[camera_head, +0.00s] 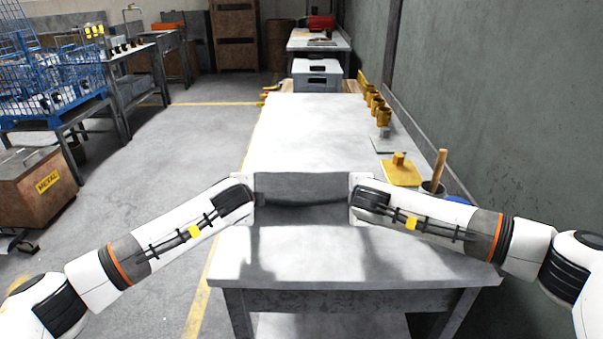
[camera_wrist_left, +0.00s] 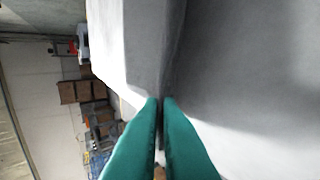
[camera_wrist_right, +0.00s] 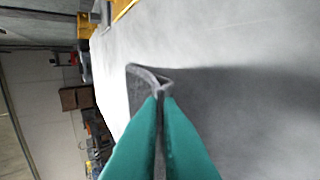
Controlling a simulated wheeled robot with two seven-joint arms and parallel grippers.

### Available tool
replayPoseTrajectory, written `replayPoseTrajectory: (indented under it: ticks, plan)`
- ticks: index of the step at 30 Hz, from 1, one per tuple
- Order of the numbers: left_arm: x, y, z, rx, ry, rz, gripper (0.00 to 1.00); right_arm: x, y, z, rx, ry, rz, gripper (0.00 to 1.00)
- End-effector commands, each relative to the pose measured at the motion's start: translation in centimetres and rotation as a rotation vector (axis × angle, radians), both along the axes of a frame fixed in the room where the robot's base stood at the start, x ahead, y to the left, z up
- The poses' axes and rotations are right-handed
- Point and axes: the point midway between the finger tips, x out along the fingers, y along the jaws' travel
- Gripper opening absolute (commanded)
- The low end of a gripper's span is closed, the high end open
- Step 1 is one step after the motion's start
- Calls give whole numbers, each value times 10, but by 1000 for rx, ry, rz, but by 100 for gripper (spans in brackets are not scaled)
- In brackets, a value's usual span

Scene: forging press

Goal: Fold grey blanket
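The grey blanket (camera_head: 300,187) shows in the head view as a dark strip stretched between my two wrists, above the middle of the table. Its lower part is hard to tell from the shadow on the tabletop. In the right wrist view, my right gripper (camera_wrist_right: 160,96) has its teal fingers together on a folded edge of the blanket (camera_wrist_right: 141,92). In the left wrist view, my left gripper (camera_wrist_left: 161,98) has its fingers together at the blanket's edge (camera_wrist_left: 172,50). In the head view, both sets of fingers are hidden behind my wrists.
The light table (camera_head: 350,262) is bare near its front edge. Along its right side stand a yellow block (camera_head: 402,174), a dark cup (camera_head: 432,188) with a wooden handle, and several yellow pieces. A grey crate (camera_head: 317,75) is beyond the far end. A wall runs along the right.

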Motion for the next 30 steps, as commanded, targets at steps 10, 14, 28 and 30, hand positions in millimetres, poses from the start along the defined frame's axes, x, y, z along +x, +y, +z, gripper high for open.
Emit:
replayPoseTrajectory:
  ticks: [10,14,28,30]
  plan:
    - [0,0,0,1,1,0,40,0,0,0,-1,1,-1,40]
    - [0,0,0,1,2,0,40,0,0,0,-1,2,-1,40]
    - [-25,0,46,-1,0,-1,40,-25,0,46,0,1,1,40]
    - [-32,0,55,0,0,-1,40,-32,0,55,1,0,1,40]
